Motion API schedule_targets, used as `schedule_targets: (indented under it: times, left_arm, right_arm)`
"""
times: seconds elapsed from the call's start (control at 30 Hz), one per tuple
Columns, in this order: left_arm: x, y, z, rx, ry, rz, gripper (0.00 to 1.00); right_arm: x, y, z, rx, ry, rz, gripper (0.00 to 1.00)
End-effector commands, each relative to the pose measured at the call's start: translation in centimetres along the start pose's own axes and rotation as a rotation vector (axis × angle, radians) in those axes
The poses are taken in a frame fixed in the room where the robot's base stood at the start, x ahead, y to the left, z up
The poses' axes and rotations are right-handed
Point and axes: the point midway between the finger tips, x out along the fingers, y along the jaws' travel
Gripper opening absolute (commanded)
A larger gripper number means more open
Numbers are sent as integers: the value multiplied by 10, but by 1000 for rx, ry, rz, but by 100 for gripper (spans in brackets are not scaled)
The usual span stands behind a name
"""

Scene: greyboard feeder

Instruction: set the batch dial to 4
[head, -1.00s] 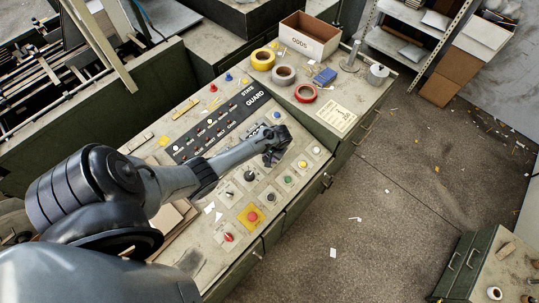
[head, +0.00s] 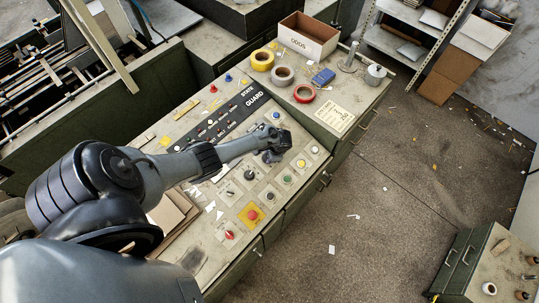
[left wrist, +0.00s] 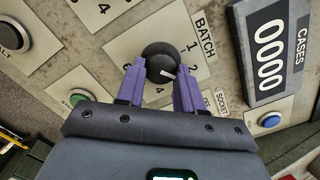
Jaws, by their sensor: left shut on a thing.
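My left gripper (left wrist: 160,80) is shut on the batch dial (left wrist: 160,56), a round black knob on a pale plate marked BATCH. Its two purple fingers press on opposite sides of the knob. The white pointer mark faces lower right in the left wrist view, below the 2. The 1, 2 and 4 can be read; the right finger covers the place between 2 and 4. In the head view my left gripper (head: 272,156) is over the upper right part of the control panel (head: 178,257), and the dial is hidden. My right gripper is not in view.
A CASES counter (left wrist: 270,45) reading 0000, a green button (left wrist: 79,97) and a blue button (left wrist: 269,121) surround the dial. In the head view a red button on a yellow plate (head: 252,214) and a red knob (head: 229,235) lie nearer the front. Tape rolls (head: 283,75) lie behind.

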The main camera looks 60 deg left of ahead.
Motion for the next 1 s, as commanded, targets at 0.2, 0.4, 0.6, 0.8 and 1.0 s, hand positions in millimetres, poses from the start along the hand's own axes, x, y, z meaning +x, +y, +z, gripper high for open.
schedule_targets:
  times: [0.2,0.4,0.6,0.8,1.0]
  left_arm:
    - [0,0,1,206,-1,-15,6]
    - [0,1,1,395,-1,-27,6]
    - [0,2,1,586,-1,-40,6]
    - [1,3,2,771,-1,-52,6]
    - [1,4,2,933,-2,-63,6]
  right_arm:
    - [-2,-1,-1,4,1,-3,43]
    - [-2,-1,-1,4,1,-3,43]
    - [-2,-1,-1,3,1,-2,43]
    - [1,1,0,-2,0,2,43]
    - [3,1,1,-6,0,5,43]
